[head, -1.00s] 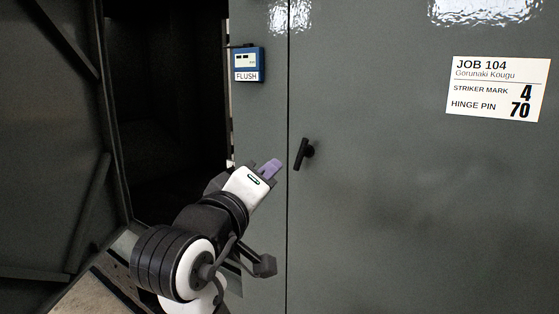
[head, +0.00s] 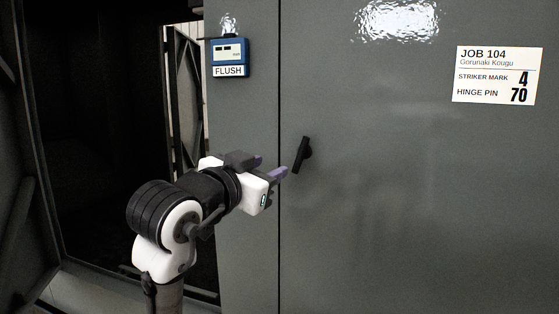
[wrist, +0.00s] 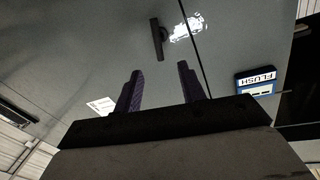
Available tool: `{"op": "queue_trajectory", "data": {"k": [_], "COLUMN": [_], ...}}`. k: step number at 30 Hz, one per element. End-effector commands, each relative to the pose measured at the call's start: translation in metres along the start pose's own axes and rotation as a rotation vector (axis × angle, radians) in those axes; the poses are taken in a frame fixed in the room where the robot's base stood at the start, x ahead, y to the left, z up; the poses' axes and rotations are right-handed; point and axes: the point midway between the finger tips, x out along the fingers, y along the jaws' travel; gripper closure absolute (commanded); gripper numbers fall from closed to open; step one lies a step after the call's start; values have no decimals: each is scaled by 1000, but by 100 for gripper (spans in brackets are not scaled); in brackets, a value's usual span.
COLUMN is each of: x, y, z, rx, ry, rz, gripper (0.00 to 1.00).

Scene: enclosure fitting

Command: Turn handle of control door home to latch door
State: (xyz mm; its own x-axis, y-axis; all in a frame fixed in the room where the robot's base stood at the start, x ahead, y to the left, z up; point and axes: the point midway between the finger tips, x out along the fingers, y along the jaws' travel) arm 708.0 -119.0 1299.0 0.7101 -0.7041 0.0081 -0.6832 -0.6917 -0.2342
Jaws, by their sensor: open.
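The control door (head: 400,200) is a grey-green panel, closed against the frame along a thin vertical seam. Its black handle (head: 301,155) stands just right of the seam, near upright with its top leaning slightly right. My gripper (head: 271,167) is open and empty, to the left of the handle in the head view, with a gap between the fingers and the handle. In the wrist view the handle (wrist: 157,39) shows ahead of the two purple fingers (wrist: 162,88), roughly between them and apart from them.
A blue gauge box labelled FLUSH (head: 229,57) is mounted left of the seam. A white JOB 104 label (head: 497,76) reads striker mark 4, hinge pin 70. A dark open bay (head: 90,130) lies at left. The door face around the handle is clear.

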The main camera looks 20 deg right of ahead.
Motion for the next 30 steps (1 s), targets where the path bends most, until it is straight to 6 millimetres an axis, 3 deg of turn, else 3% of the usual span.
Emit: {"op": "queue_trajectory", "data": {"k": [11,24,30], "x": [24,113,138], "y": [5,7,7], "z": [1,0,2], "rx": [58,56,56], "ry": [-4,-5,-4], "rz": [23,23,21], "gripper": [60,60,60]}}
